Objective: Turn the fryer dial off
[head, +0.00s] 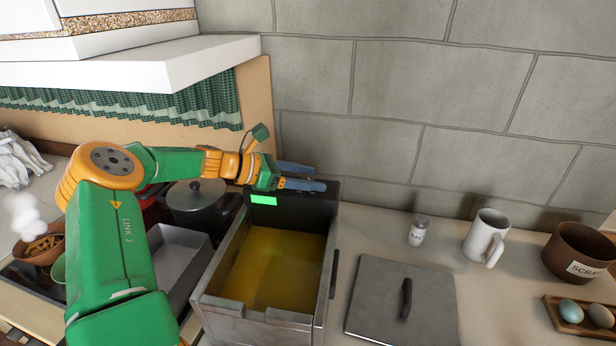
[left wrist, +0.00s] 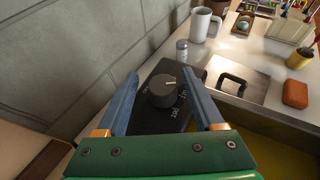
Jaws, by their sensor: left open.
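The fryer (head: 320,276) is a metal vat of golden oil with a dark control box (head: 325,212) at its back, bearing a lit green display (head: 263,200). The dial (left wrist: 161,93) shows in the left wrist view as a round black knob with a white pointer mark, on a dark panel with small white markings, only partly readable. My left gripper (head: 322,178) is open above the control box. In the left wrist view its two blue fingers stand on either side of the dial; I cannot tell whether they touch it. The head view does not show the dial clearly. My right gripper is not in view.
A stone wall (head: 400,90) rises close behind the fryer. A dark pot (head: 197,210) stands to the left. A square lid (head: 380,300), a shaker (head: 418,232), a white mug (head: 484,238) and a brown pot (head: 580,250) stand on the counter at right.

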